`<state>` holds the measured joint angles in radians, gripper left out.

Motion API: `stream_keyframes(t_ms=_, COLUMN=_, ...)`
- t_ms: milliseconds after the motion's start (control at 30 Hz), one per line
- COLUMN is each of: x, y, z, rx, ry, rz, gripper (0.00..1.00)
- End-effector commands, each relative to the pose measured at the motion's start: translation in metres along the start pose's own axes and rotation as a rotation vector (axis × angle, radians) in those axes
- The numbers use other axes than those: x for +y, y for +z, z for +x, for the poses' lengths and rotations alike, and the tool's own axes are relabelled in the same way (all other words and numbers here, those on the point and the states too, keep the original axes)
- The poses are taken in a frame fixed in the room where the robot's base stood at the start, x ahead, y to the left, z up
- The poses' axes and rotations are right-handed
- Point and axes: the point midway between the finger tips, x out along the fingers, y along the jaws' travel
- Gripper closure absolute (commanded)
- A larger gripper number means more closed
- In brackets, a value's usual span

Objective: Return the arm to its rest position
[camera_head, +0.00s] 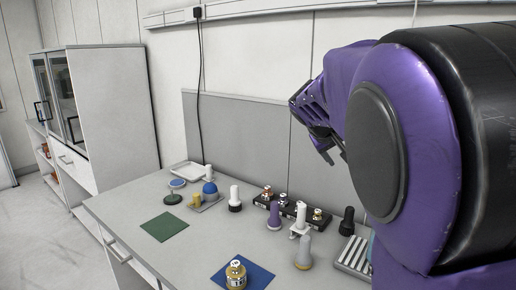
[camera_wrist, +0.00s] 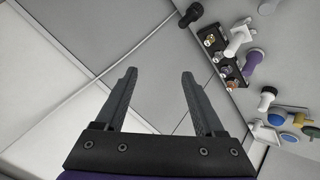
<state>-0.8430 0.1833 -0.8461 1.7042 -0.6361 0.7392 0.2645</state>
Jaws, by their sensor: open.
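My gripper (camera_head: 318,122) is raised above the right part of the bench, in front of the grey back panel. In the wrist view my gripper (camera_wrist: 160,90) shows two dark fingers spread apart, with nothing between them. The fingers touch no object. My purple arm fills the right side of the head view and hides part of the bench behind it.
The bench (camera_head: 120,205) holds a green mat (camera_head: 164,227), a blue mat (camera_head: 258,276) with a brass weight (camera_head: 236,274), a black weight rack (camera_head: 262,201), several handled tools, a white tray (camera_head: 187,171) and a ribbed block (camera_head: 353,256). A cabinet (camera_head: 110,110) stands left.

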Motion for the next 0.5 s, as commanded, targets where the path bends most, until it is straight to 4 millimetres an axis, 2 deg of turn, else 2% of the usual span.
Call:
stream_keyframes(t_ms=67, x=0.013, y=0.003, z=-0.009, rx=0.070, ry=-0.001, rz=0.032, gripper=0.29)
stream_keyframes(t_ms=200, x=0.028, y=0.011, z=-0.009, rx=0.145, ry=-0.016, rz=0.075, gripper=0.29)
stream_keyframes(t_ms=500, x=0.029, y=0.028, z=0.007, rx=0.214, ry=-0.081, rz=0.121, gripper=0.29)
